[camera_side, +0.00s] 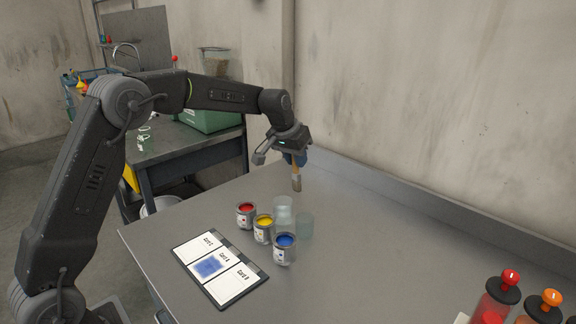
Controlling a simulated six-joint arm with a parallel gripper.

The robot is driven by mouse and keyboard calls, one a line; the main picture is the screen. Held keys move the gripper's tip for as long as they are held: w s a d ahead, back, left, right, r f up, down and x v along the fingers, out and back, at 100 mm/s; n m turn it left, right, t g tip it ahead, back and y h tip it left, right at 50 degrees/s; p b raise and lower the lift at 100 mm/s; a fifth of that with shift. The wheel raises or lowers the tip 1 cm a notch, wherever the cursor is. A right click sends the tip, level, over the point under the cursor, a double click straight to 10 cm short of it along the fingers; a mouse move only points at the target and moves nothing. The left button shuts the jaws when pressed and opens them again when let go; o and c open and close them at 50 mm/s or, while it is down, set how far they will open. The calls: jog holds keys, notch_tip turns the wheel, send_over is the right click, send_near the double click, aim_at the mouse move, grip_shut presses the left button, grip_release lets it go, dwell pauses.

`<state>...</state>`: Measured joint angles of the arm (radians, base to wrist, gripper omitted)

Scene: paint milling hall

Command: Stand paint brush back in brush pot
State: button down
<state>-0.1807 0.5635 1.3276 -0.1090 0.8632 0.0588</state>
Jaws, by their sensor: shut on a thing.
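My gripper (287,153) is over the far part of the table, shut on the paint brush (297,181). The brush hangs close to upright below the jaws, with a tan lower part. A blue patch shows beside the jaws; I cannot tell whether it belongs to the brush or the gripper. Two clear glass vessels stand below and near the brush: one behind the tins (283,204) and one to its right (304,227). I cannot tell which one is the brush pot. The brush is apart from both in this view.
Open tins of red (246,215), yellow (263,228) and blue paint (285,250) stand close to the glasses. A card board (220,270) with a blue swatch lies in front. Capped bottles (496,300) stand at the lower right.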

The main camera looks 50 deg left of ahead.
jog(key=d+n+y, duration=0.1)
jog(key=d, duration=0.3)
notch_tip(320, 180, down, 11)
jog(key=shift+r, duration=0.2)
dwell(1.0)
jog(key=c, duration=1)
grip_release()
jog(key=shift+o, duration=0.2)
jog(key=v, duration=1.4)
jog(key=shift+d, duration=0.2)
jog(key=shift+w, duration=0.15)
